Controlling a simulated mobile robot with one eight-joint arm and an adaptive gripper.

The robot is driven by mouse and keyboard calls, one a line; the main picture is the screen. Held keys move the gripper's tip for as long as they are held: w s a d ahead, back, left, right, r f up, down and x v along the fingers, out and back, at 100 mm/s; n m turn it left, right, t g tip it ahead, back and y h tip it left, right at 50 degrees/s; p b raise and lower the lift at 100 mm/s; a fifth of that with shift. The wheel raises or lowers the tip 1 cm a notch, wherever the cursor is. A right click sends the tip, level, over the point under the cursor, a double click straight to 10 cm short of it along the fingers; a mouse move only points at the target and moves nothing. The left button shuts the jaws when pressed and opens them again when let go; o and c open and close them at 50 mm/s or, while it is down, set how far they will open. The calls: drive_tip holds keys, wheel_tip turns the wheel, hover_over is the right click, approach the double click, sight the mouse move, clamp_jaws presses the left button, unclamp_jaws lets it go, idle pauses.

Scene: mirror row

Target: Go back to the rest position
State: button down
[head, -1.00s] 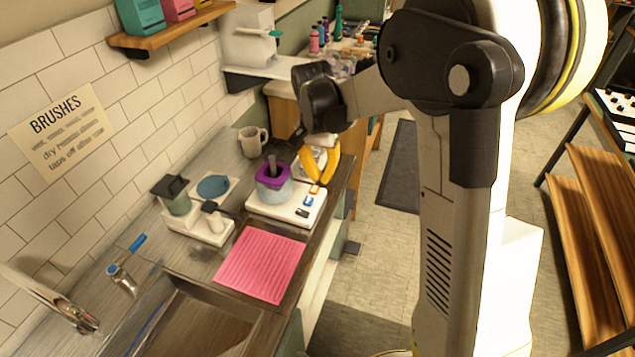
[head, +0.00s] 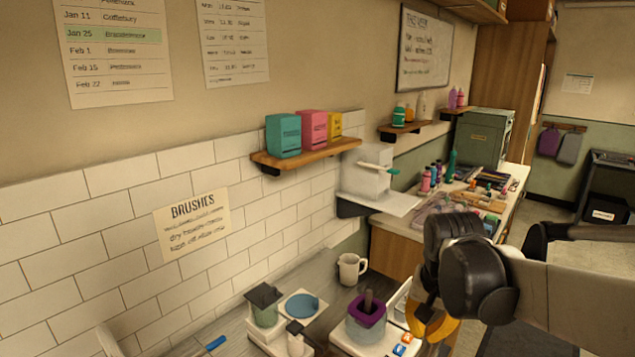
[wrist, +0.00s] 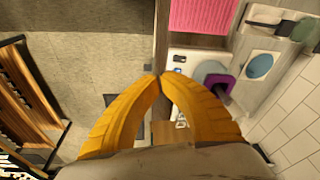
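My gripper (head: 432,328) is at the lower right of the head view, its yellow fingers partly hidden behind the dark wrist. In the wrist view the two yellow fingers of my gripper (wrist: 159,76) curve together and their tips meet. Nothing shows between them. It hangs over the outer edge of the counter, beside the white device with the purple-rimmed pot (head: 367,320). The pot also shows in the wrist view (wrist: 219,84), to the right of the fingertips.
A beige mug (head: 351,269) stands by the tiled wall. A wooden shelf (head: 268,161) with coloured boxes juts out above. A pink mat (wrist: 202,15) lies on the counter. Open floor (wrist: 100,60) and wooden slatted boards (wrist: 28,100) are on the left of the wrist view.

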drive_tip(key=s+a+f+n+t+b, duration=0.2)
drive_tip(key=s+n+t, duration=0.3)
drive_tip(key=s, duration=0.7)
drive_tip(key=shift+s+a+y+b, duration=0.35)
drive_tip(key=shift+a+b, duration=0.1)
drive_tip(key=shift+b, duration=0.45)
